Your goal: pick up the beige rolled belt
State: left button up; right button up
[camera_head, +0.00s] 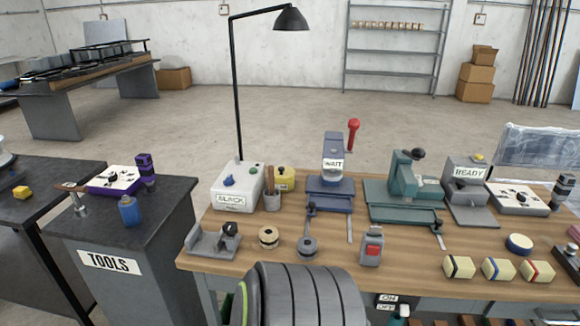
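A beige rolled belt (268,237), a short round roll with a dark centre, sits on the wooden workbench (330,257) near its front left. A grey clamp-like tool stands to its left and a grey round part (307,247) to its right, both apart from it. Neither of my grippers shows in the head view, and nothing is seen touching the roll.
A large grey ribbed cylinder (305,297) rises at the bottom middle, just in front of the bench. Machines and a lamp (291,19) line the back.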

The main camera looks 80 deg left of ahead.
aim_at(268, 234)
jog(key=u, duration=2.75)
